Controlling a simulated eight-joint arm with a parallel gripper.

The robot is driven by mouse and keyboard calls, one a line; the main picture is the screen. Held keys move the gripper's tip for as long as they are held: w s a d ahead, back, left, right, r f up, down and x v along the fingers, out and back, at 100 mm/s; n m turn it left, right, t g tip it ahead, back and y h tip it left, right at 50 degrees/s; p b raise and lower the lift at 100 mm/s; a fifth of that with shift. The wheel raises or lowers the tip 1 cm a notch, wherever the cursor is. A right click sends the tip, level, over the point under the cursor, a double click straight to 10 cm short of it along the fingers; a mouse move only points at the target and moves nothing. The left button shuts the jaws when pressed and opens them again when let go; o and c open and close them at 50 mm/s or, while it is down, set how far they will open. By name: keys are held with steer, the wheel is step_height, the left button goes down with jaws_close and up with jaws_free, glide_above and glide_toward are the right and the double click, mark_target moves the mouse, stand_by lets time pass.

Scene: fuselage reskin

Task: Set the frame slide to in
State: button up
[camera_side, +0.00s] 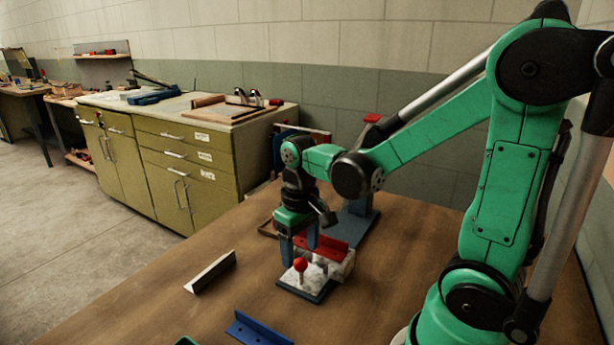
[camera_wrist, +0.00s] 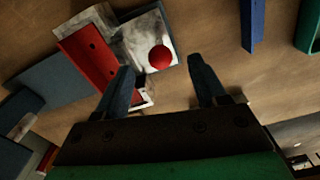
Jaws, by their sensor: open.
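The slide fixture, a pale block on a dark base plate (camera_side: 312,293), stands on the table. A red ball knob (camera_side: 300,264) on a short stem rises at its front; the knob also shows in the wrist view (camera_wrist: 160,57). A red angled piece (camera_side: 322,249) lies along the back of the fixture, left of the knob in the wrist view (camera_wrist: 88,58). My gripper (camera_side: 299,254) is over the fixture, fingers pointing down. In the wrist view its fingers (camera_wrist: 163,75) are apart, with the knob beyond and between them and no visible grip. Which setting the slide is at, I cannot tell.
A grey angle strip (camera_side: 211,272) lies left of the fixture, and a blue angle strip (camera_side: 258,329) lies in front. A blue-grey stand (camera_side: 357,222) is close behind the fixture. Bare tabletop lies to the left and right front.

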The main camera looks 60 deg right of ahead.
mark_target(301, 259)
steer(key=shift+f, duration=2.7)
jaws_close()
